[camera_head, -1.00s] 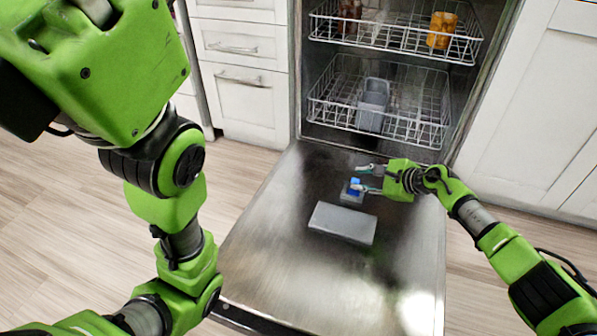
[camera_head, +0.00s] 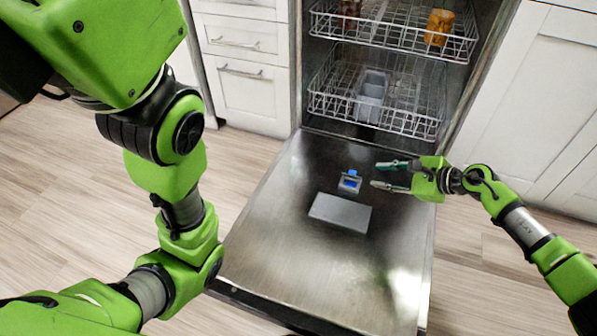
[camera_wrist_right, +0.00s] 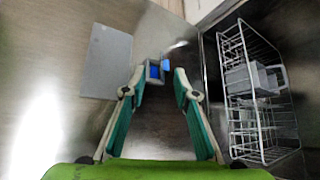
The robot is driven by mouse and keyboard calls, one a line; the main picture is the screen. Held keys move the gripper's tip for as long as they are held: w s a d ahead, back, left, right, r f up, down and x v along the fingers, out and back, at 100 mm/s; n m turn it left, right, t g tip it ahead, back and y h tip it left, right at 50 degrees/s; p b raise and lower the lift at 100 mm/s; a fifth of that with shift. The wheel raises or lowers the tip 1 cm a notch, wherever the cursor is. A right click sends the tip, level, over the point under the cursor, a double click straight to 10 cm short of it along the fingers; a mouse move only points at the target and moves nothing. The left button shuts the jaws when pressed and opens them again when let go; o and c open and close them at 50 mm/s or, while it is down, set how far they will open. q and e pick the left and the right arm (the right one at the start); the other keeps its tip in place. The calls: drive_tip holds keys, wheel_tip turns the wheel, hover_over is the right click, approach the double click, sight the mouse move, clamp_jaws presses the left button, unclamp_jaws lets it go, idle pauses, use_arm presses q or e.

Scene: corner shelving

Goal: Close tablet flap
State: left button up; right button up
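The tablet compartment (camera_head: 349,185) is a small grey box with blue inside, set in the inner face of the lowered dishwasher door. Its blue flap (camera_head: 352,173) stands open at the edge nearer the racks. My right gripper (camera_head: 376,174) is open and empty, just right of the compartment and apart from it. In the right wrist view the compartment (camera_wrist_right: 153,72) and flap (camera_wrist_right: 166,64) show just beyond the gap between the spread fingertips (camera_wrist_right: 159,80). My left arm shows at the left; its gripper is out of view.
The dishwasher door (camera_head: 300,260) lies open and flat, with a grey rectangular panel (camera_head: 340,212) in front of the compartment. The lower rack (camera_head: 420,105) holds a grey basket (camera_head: 371,95). The upper rack (camera_head: 395,28) holds an orange cup (camera_head: 439,27). The door is otherwise clear.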

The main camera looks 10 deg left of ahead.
drive_tip(key=s+a+r+m+g+y+p, duration=0.2)
drive_tip(key=s+a+r+m+y, duration=0.6)
drive_tip(key=s+a+r, duration=0.8)
drive_tip(key=shift+s+a+r+g+y+p, duration=0.25)
drive_tip(key=shift+s+a+g+y, duration=0.8)
drive_tip(key=shift+a, duration=1.1)
drive_tip(key=shift+s+t+h, duration=0.25)
